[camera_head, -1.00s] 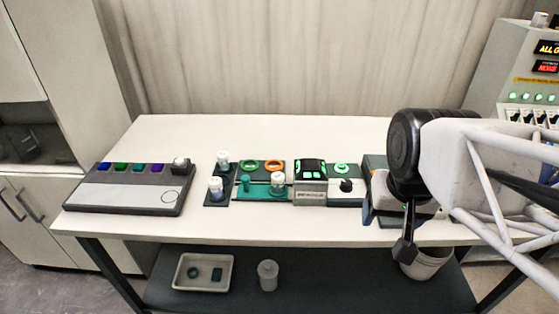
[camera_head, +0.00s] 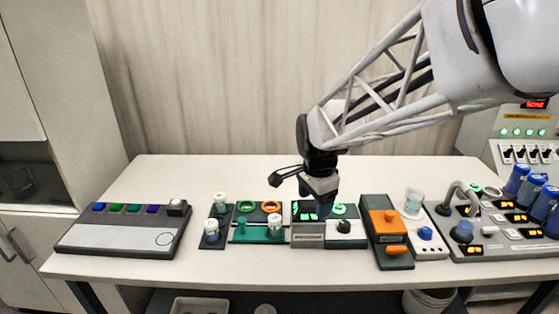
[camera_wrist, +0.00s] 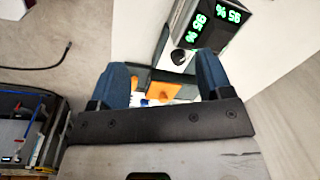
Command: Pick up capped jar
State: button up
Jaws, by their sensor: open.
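Two small jars with white caps stand on a dark stand left of centre in the head view, a rear one (camera_head: 220,202) and a front one (camera_head: 211,232). A third white-capped jar (camera_head: 275,229) stands on the green-edged holder to their right. My gripper (camera_head: 321,209) hangs over the display unit, right of these jars and apart from them. In the wrist view its two blue fingers (camera_wrist: 163,75) are spread with nothing held between them. No capped jar can be made out clearly in the wrist view.
The display unit (camera_head: 308,236) and a knob box (camera_head: 345,234) lie below my gripper. An orange-topped device (camera_head: 386,222), a clear jar (camera_head: 413,201) and a console with blue cylinders (camera_head: 505,220) stand right. A grey panel (camera_head: 120,232) is at left. The table's back strip is clear.

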aim_at(275, 218)
jog(key=w+a+f+m, duration=0.2)
jog(key=w+a+f, duration=0.1)
jog(key=w+a+f+m, duration=0.2)
jog(key=w+a+f, duration=0.1)
jog(key=w, duration=0.1)
jog(key=w+a+f+m+g, duration=0.1)
jog(key=w+a+f+m, duration=0.2)
jog(key=w+a, duration=0.1)
jog(key=shift+a+f, duration=0.1)
jog(key=shift+f, duration=0.15)
jog(key=shift+f, duration=1.3)
jog(key=shift+f, duration=0.1)
jog(key=shift+f, duration=2.5)
jog(key=shift+c, duration=0.3)
jog(key=c, duration=1)
jog(key=shift+r, duration=0.1)
jog(key=shift+c, duration=0.2)
